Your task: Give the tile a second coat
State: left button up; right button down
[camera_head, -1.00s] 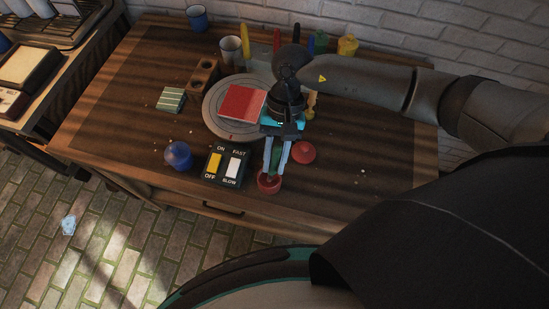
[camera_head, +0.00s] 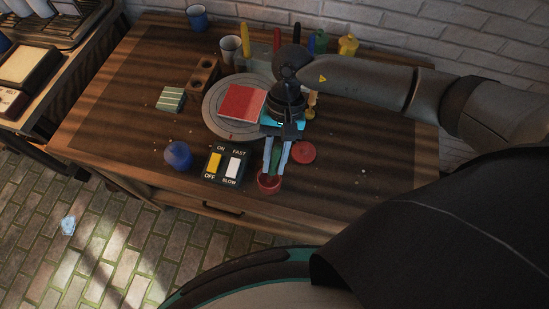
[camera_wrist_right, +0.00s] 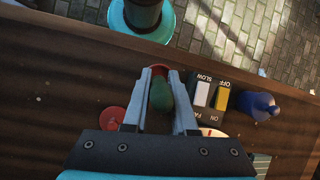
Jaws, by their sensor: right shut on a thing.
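The red tile (camera_head: 242,103) lies flat on the round grey turntable (camera_head: 214,119), its top red with a few darker streaks. My right gripper (camera_head: 270,172) points down in front of the turntable, over the small open red pot (camera_head: 268,185). It is shut on a green, rounded handle (camera_wrist_right: 160,93), which looks like a brush. The handle's lower end is hidden at the pot, whose rim also shows in the right wrist view (camera_wrist_right: 161,70). I cannot tell how deep the end goes. My left gripper is in neither view.
A red lid (camera_head: 303,152) lies right of the pot. A switch box (camera_head: 226,167) and a blue pot (camera_head: 178,155) stand left. A brown holed block (camera_head: 204,75), a cup (camera_head: 231,49) and coloured bottles (camera_head: 347,45) stand behind. The table's right side is clear.

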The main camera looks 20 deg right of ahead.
aim_at(275, 151)
jog(key=shift+r+p, duration=1.45)
jog(key=shift+r, duration=1.75)
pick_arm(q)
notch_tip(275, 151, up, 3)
